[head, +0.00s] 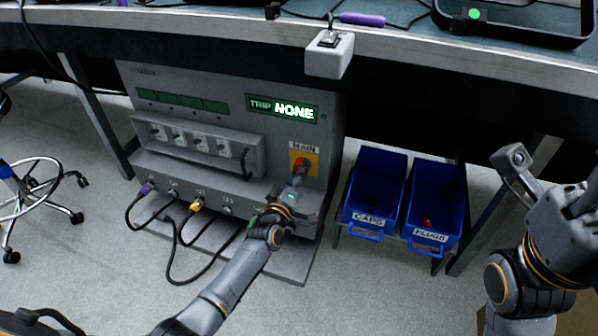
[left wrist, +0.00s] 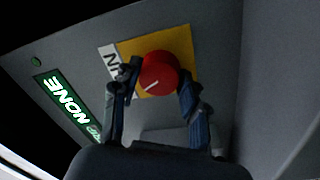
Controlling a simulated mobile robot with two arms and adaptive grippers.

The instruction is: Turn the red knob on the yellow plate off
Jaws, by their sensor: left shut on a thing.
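The red knob (head: 301,164) sits on the yellow plate (head: 311,157) under the MAIN label, at the right of the grey panel's front. In the left wrist view the round red knob (left wrist: 158,72), with a white pointer line, stands on the yellow plate (left wrist: 181,42). My left gripper (head: 297,177) reaches up to the knob, and in the left wrist view its two fingers (left wrist: 160,85) are on either side of the knob, closed on it.
The grey panel (head: 222,180) has a lit display (head: 283,107) reading TRIP NONE, several white switches behind a rail, and cables plugged in below. Blue bins (head: 374,172) labelled CAPS and PLUGS (head: 436,195) stand to the right. A grey box (head: 329,55) hangs at the bench edge above.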

